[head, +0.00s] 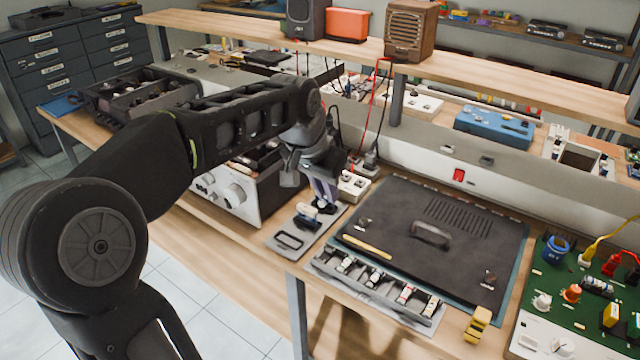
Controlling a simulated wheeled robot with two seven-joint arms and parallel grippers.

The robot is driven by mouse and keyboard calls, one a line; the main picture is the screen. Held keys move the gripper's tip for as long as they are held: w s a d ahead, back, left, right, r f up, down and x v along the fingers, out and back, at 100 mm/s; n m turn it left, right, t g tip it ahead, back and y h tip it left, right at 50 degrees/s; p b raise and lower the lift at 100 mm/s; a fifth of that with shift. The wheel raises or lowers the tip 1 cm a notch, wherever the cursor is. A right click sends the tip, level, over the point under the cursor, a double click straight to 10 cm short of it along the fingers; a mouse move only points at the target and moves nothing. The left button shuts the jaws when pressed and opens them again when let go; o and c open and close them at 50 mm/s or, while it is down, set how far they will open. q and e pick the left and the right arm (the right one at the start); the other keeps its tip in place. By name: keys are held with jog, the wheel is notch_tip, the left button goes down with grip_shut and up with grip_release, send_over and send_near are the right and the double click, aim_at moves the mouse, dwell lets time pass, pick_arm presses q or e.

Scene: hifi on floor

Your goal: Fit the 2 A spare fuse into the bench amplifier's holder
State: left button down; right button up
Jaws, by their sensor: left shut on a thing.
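The bench amplifier (232,192) is an open-topped box with a pale front panel and knobs, partly hidden behind my left arm. My left gripper (324,204) points down just right of it, over a small grey plate (270,243). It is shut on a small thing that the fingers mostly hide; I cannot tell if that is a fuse. A dark blue and white piece (306,218) lies at the fingertips. A grey fuse tray (400,310) holds several small fuses in slots; their ratings are too small to read. The amplifier's holder cannot be made out. My right gripper is out of view.
A black vented cover (465,255) with a handle lies on a teal mat, filling the middle of the bench. A yellow block (478,323) stands by the front edge. A green circuit board (565,290) is at right. A shelf (500,82) runs above the back.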

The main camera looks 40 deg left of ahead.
pick_arm(q)
jog(key=w+d+f, duration=0.1)
jog(key=d+f, duration=0.3)
jog(key=d, duration=0.1)
jog(key=w+d+f, duration=0.1)
jog(key=d+f, duration=0.2)
jog(key=d, duration=0.3)
jog(key=w+d+f, duration=0.2)
jog(key=d+f, duration=0.2)
jog(key=d, duration=0.1)
jog(key=shift+d+f, duration=0.3)
jog(key=shift+d, duration=0.05)
